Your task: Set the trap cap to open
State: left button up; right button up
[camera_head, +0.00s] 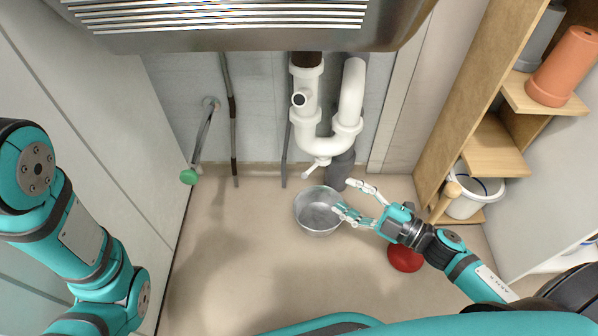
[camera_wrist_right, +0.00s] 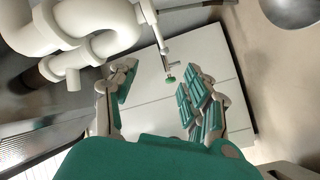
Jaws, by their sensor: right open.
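The white trap (camera_head: 325,145) is a U-shaped pipe under the basin. Its cap (camera_head: 317,165), with a small white lever pointing down and left, sits at the bottom of the bend. My right gripper (camera_head: 345,196) is open and empty, below and to the right of the cap, apart from it. In the right wrist view the open fingers (camera_wrist_right: 160,85) have nothing between them, and the trap's white pipes (camera_wrist_right: 80,35) fill the upper left. My left arm shows at the left, but its gripper is out of view.
A metal bowl (camera_head: 318,212) stands on the floor below the trap, close to my right fingers. A red round object (camera_head: 405,258) lies under my right arm. A green-knobbed valve (camera_head: 188,176) is at the left. Wooden shelves (camera_head: 497,150) stand right, with a white bucket (camera_head: 468,200).

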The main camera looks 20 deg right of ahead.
aim_at(307, 175)
jog(key=shift+n, duration=0.3)
jog(key=b+x, duration=0.2)
jog(key=x, duration=0.4)
jog(key=b+x, duration=0.2)
jog(key=x, duration=0.3)
jog(key=shift+w+a+f, duration=0.25)
jog(key=shift+a, duration=0.1)
grip_shut()
jog(key=shift+w+r, duration=0.1)
